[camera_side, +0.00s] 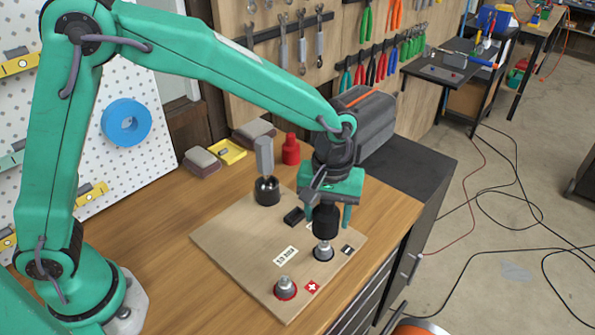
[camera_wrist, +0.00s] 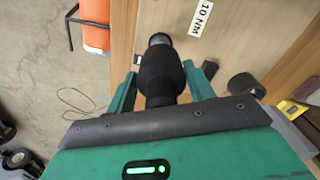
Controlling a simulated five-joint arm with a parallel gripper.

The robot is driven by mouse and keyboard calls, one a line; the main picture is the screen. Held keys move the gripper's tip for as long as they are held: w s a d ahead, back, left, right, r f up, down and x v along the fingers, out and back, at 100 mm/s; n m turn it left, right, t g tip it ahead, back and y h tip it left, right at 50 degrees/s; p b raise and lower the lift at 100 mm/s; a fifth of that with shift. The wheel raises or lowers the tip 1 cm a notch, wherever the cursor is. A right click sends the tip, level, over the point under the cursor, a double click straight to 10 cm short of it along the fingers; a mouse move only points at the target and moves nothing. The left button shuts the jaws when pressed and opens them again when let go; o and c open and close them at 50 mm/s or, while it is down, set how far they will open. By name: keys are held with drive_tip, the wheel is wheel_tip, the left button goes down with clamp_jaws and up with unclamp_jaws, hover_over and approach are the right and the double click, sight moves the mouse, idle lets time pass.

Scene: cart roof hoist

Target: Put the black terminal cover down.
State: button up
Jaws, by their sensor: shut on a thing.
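My gripper (camera_side: 328,222) is shut on the black terminal cover (camera_side: 325,223), with one green finger on each side of it. The cover looks upright, directly over the metal terminal (camera_side: 323,251) beside the black minus label (camera_side: 347,249). The cover's lower end is very close to the terminal top; I cannot tell whether they touch. In the wrist view the cover (camera_wrist: 160,72) sits between the fingers, with the terminal's grey tip (camera_wrist: 160,39) showing beyond it. A second terminal (camera_side: 286,286), with a red ring, stands bare beside a red plus label (camera_side: 312,287).
The wooden board (camera_side: 225,240) lies on the bench and bears a "10 NM" label (camera_side: 286,256) and a small black block (camera_side: 294,215). A grey-handled tool (camera_side: 264,155) stands in a black holder (camera_side: 267,192). A red bottle (camera_side: 290,150) is behind. The board's left part is clear.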

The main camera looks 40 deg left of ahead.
drive_tip(key=w+a+r, duration=0.3)
drive_tip(key=w+a, duration=0.6)
drive_tip(key=w, duration=0.4)
drive_tip(key=w+a+f, duration=0.2)
drive_tip(key=a, duration=0.1)
drive_tip(key=w+a+f, duration=0.2)
drive_tip(key=a+f, duration=0.1)
drive_tip(key=w+a+f, duration=0.2)
drive_tip(key=a, duration=0.1)
drive_tip(key=shift+w+a+f, duration=0.2)
drive_tip(key=shift+w, duration=0.05)
drive_tip(key=shift+f, duration=2)
drive_tip(key=shift+f, duration=0.2)
drive_tip(key=o, duration=1.3)
drive_tip(key=shift+c, duration=0.2)
drive_tip(key=shift+r, duration=0.15)
